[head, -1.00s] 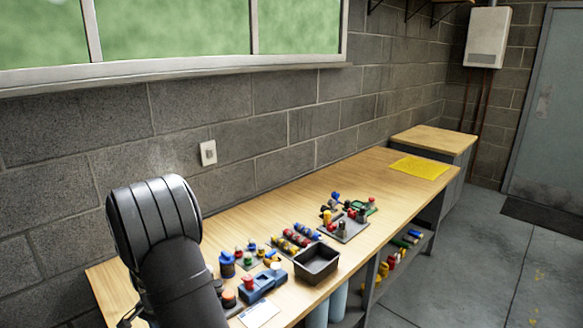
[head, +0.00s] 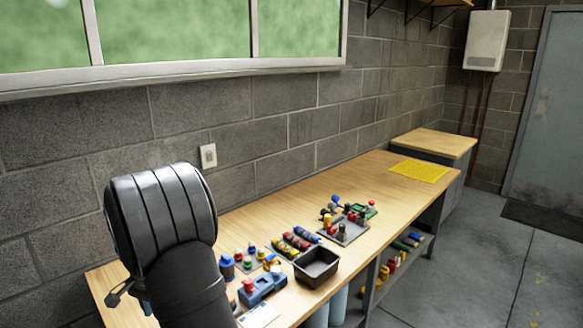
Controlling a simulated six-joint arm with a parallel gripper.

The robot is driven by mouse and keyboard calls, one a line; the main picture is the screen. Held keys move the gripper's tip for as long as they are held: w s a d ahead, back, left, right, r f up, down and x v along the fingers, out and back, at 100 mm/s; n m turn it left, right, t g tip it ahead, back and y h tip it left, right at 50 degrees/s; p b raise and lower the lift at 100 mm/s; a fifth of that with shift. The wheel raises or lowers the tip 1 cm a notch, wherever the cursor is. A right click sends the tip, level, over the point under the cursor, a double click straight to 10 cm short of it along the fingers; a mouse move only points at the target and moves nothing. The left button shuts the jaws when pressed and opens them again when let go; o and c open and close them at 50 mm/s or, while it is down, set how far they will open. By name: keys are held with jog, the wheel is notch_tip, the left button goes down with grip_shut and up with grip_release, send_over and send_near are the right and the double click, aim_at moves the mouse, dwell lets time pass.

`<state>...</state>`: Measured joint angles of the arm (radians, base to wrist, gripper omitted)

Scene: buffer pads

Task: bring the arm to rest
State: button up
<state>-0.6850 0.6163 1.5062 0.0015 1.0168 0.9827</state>
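My arm rises at the lower left of the head view, in front of the left end of the wooden bench (head: 240,215). A dark curved link of it covers part of the bench and wall. My gripper's fingers cannot be made out; they are out of view or hidden behind the arm. I cannot see anything held.
On the bench stand an empty dark bin (head: 317,266), a blue fixture (head: 262,288), a grey board with colored parts (head: 345,226), rows of small colored cylinders (head: 297,241) and a yellow mat (head: 418,171). The bench between the board and the mat is clear.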

notch_tip(320, 180, up, 8)
notch_tip(320, 180, down, 17)
jog(key=shift+f, duration=0.15)
jog(key=shift+m, duration=0.7)
notch_tip(320, 180, up, 18)
jog(key=n, duration=0.3)
notch_tip(320, 180, down, 7)
jog(key=shift+f, duration=0.1)
